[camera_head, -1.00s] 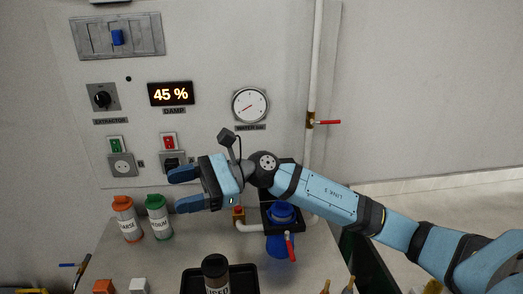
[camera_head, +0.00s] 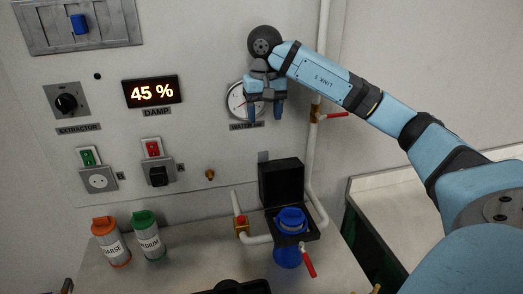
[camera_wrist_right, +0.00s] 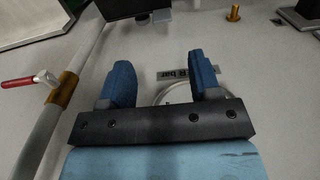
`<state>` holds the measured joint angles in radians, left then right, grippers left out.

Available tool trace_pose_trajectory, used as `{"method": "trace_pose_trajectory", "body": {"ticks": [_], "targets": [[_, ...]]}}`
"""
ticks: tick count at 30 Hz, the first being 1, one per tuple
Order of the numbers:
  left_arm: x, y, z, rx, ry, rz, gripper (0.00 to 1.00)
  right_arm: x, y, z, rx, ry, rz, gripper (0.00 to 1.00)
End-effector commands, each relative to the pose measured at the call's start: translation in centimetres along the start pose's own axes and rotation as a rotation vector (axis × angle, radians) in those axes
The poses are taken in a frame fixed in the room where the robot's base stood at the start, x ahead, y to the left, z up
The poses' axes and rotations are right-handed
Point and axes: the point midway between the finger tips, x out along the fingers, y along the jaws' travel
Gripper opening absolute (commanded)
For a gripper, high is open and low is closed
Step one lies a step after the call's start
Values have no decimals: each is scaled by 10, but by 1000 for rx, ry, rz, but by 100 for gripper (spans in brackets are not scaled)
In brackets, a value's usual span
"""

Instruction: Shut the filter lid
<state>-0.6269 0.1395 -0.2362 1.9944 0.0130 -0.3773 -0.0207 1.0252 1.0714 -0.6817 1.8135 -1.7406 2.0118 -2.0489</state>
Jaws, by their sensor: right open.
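The filter (camera_head: 287,252) is a blue housing with a blue round top, set in a black square frame on the pipe at the back of the worktop. Its black lid (camera_head: 282,182) stands upright, open, behind the blue top. My right gripper (camera_head: 265,117) is above the lid, in front of the water gauge, with its fingers pointing down. It is open and empty, apart from the lid. The right wrist view shows its two blue fingers (camera_wrist_right: 160,72) spread, and a dark part at the top edge that may be the lid (camera_wrist_right: 128,8). My left gripper is out of view.
A white pipe (camera_head: 313,150) with a red-handled valve (camera_head: 334,114) runs up right of the lid. A red lever (camera_head: 308,262) hangs by the filter. Orange-capped (camera_head: 111,245) and green-capped (camera_head: 149,240) jars stand at left.

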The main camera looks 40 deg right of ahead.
Motion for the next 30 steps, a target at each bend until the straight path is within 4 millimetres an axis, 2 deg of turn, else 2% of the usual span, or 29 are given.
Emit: {"method": "trace_pose_trajectory", "body": {"ticks": [1,3,9,15,21,29,30], "targets": [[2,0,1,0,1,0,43,14,0,1,-1,-6,1,57],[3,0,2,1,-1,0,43,30,0,1,0,-7,2,57],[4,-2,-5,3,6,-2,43,70,0,1,1,-5,1,57],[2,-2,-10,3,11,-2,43,99,-1,1,0,-4,-1,57],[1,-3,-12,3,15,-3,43,111,-1,1,0,-1,-1,57],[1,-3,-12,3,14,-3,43,112,-1,1,0,-1,-2,57],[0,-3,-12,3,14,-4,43,112,-1,1,0,-1,-2,48]]}}
